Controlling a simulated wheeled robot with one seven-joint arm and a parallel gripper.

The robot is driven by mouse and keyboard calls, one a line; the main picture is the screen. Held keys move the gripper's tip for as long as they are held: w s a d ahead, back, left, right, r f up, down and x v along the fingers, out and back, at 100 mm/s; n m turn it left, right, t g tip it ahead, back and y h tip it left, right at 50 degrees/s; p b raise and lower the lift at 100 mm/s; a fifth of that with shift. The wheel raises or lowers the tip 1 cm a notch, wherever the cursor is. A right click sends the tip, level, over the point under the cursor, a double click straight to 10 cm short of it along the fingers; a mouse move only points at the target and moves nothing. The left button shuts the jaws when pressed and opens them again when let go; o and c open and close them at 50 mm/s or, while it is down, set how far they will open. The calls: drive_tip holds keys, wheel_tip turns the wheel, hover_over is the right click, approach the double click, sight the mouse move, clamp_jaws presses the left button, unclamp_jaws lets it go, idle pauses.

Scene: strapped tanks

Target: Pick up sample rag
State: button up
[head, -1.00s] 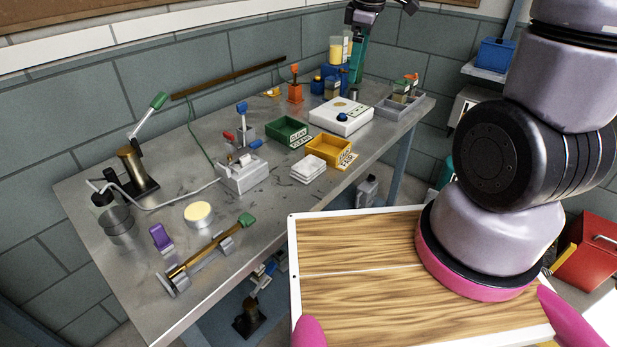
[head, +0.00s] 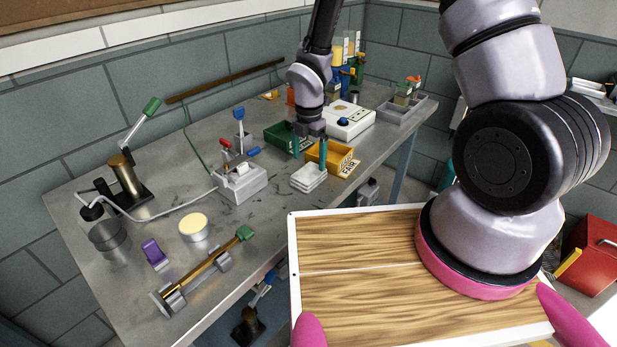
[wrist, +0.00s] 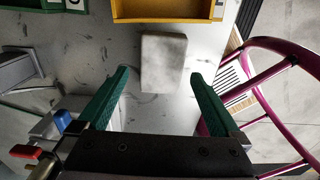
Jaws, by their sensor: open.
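The sample rag looks like a white folded stack (head: 308,179) lying on the metal bench, in front of the yellow bin. In the wrist view the rag (wrist: 164,63) is a pale grey-white rectangle. My gripper (head: 308,160) is open and empty, with green fingers pointing down just above and behind the rag. In the wrist view my gripper (wrist: 160,74) has its two fingertips left and right of the rag, with bench surface showing on both sides. How high the fingertips are above the bench is hard to tell.
The yellow bin (head: 341,155) and green bin (head: 280,137) stand close behind the rag. A grey block with levers (head: 240,180) stands to its left. A white device (head: 350,122) is farther back. The bench's front edge is near on the right.

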sight(310, 171)
drive_tip(key=f, duration=0.5)
drive_tip(key=shift+d+f, duration=0.2)
drive_tip(key=shift+f, duration=0.1)
drive_tip(key=c, duration=1.1)
